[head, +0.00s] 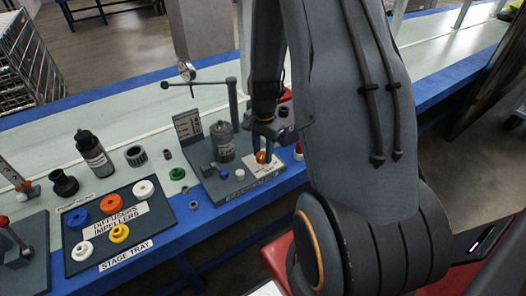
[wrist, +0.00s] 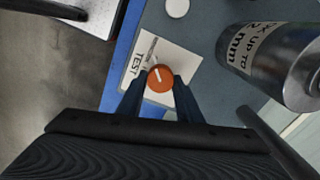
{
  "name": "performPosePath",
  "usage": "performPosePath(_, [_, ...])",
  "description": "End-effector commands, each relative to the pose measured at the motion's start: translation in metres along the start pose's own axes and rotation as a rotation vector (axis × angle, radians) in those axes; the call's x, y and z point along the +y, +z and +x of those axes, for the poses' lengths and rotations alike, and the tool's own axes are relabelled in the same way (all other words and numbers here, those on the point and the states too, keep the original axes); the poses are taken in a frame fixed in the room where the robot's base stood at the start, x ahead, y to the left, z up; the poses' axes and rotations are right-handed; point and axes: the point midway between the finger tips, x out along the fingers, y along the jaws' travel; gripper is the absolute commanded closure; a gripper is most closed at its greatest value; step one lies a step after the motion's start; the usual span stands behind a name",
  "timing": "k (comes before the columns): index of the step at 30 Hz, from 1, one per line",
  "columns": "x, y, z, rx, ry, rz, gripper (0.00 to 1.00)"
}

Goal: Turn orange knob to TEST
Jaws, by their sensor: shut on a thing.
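The orange knob (wrist: 160,78) has a white pointer bar across its face and sits on a white plate (wrist: 181,63) marked TEST. In the wrist view, the TEST lettering lies left of the knob and the bar tilts toward the upper left. My gripper (wrist: 160,85) is shut on the knob, one finger on each side. In the head view, my gripper (head: 264,147) comes down on the orange knob (head: 261,157), partly hiding it. The rest of the plate's lettering is too small to read.
A grey metal cylinder (head: 222,141) stands close to the knob on the grey base, with a post and crossbar (head: 232,103) behind it. The stage tray (head: 142,241) with coloured rings lies to the left. A dark bottle (head: 94,157) stands behind the tray.

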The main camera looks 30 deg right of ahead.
Motion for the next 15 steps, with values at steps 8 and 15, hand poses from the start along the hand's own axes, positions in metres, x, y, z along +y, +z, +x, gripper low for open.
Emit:
performPosePath(8, [0.0000,0.0000,-0.0015,-0.006,0.001,-0.240,0.90])
performPosePath(15, [-0.0007,0.0000,-0.0015,-0.012,0.000,-0.462,0.90])
